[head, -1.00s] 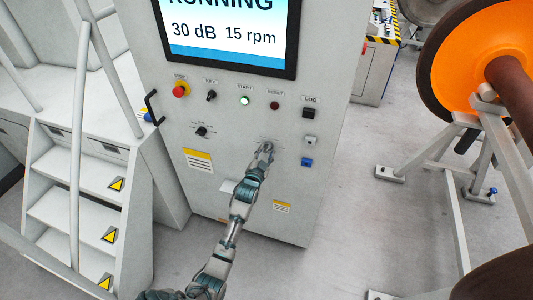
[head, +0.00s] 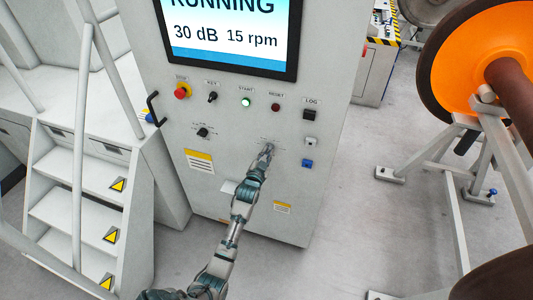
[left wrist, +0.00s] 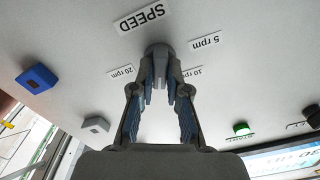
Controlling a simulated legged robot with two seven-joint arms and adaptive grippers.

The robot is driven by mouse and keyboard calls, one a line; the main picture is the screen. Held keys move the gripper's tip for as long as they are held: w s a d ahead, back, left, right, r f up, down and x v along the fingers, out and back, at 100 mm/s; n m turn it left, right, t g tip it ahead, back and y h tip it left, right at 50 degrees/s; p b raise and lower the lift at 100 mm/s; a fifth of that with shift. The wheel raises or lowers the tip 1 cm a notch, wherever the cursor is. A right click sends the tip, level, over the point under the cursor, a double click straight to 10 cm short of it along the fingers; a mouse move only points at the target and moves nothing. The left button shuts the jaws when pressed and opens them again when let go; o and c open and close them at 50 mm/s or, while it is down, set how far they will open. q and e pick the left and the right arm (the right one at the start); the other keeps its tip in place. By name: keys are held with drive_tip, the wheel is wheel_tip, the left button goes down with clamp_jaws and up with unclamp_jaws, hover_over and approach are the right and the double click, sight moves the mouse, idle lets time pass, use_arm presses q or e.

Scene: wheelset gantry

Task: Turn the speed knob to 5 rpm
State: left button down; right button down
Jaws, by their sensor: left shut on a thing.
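The speed knob (left wrist: 157,50) is a grey round knob on the light control panel, under the SPEED label (left wrist: 141,18) in the left wrist view, where the lettering is upside down. The 5 rpm (left wrist: 204,40), 10 rpm (left wrist: 193,73) and 20 rpm (left wrist: 121,72) labels surround it. My left gripper (left wrist: 160,80) is shut on the knob, its fingertips covering part of it. In the head view my left gripper (head: 266,152) reaches the panel and hides the knob. The screen (head: 228,36) reads RUNNING, 30 dB, 15 rpm. My right gripper is not in view.
Near the knob are a red button (head: 276,107), a green START button (head: 246,102), a black LOG button (head: 310,114) and a blue one (head: 307,163). A second black knob (head: 203,132) is to the left. Steps (head: 88,205) stand left; an orange wheel (head: 470,60) is at right.

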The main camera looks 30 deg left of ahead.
use_arm(q)
drive_tip(key=n+p, duration=0.2)
drive_tip(key=n, duration=0.5)
drive_tip(key=n+p, duration=0.2)
drive_tip(key=n, duration=0.6)
drive_tip(key=n+p, duration=0.3)
drive_tip(key=n, duration=0.4)
drive_tip(key=shift+s+a+f+n, duration=0.1)
drive_tip(key=shift+a+f+n, duration=0.15)
drive_tip(key=shift+n, duration=0.15)
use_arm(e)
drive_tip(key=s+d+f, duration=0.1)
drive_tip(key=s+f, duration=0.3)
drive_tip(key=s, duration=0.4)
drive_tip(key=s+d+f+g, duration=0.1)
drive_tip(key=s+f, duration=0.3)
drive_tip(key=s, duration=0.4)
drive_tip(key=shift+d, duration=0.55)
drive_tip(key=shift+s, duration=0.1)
use_arm(q)
drive_tip(key=c, duration=1.2)
unclamp_jaws()
drive_tip(key=shift+o, duration=0.2)
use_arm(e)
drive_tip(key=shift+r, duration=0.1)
